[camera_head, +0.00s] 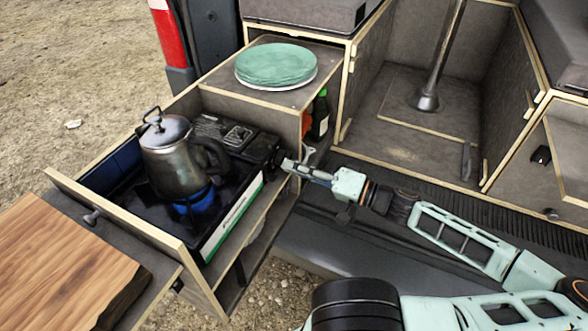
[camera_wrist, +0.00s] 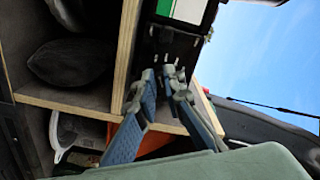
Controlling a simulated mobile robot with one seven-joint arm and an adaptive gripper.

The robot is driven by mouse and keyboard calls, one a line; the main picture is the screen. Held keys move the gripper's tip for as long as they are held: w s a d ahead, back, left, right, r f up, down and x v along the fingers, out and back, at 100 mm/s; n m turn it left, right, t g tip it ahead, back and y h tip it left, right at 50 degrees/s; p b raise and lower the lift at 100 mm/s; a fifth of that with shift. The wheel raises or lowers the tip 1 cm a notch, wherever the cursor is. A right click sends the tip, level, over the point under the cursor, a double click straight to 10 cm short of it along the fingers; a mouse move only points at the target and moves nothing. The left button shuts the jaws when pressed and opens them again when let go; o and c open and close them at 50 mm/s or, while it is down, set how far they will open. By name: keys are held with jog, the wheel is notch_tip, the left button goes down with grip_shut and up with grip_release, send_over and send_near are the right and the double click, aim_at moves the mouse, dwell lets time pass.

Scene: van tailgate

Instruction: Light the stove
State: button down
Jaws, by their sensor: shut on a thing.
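The black camping stove (camera_head: 222,232) sits in the pulled-out drawer, with a green and white strip along its side. A dark metal kettle (camera_head: 178,155) stands upright on it. A blue patch (camera_head: 194,201) shows right under the kettle and looks like a flame. My gripper (camera_head: 286,165) reaches in from the right to the stove's right end. In the wrist view my gripper's fingertips (camera_wrist: 163,76) are close together at the stove's black end panel (camera_wrist: 172,46), shut on the stove knob. The knob is mostly hidden between the fingers.
The drawer's wooden front (camera_head: 125,215) stands left of the stove. A wooden board (camera_head: 60,265) lies at the lower left. Green plates (camera_head: 277,63) are stacked on the cabinet top behind. A dark bottle (camera_head: 319,116) stands in the cabinet near my gripper.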

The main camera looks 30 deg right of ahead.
jog(key=shift+f+n, duration=0.1)
jog(key=shift+n, duration=0.2)
dwell(0.4)
jog(key=c, duration=2)
grip_release()
jog(key=v, duration=1.2)
jog(key=shift+d, duration=0.1)
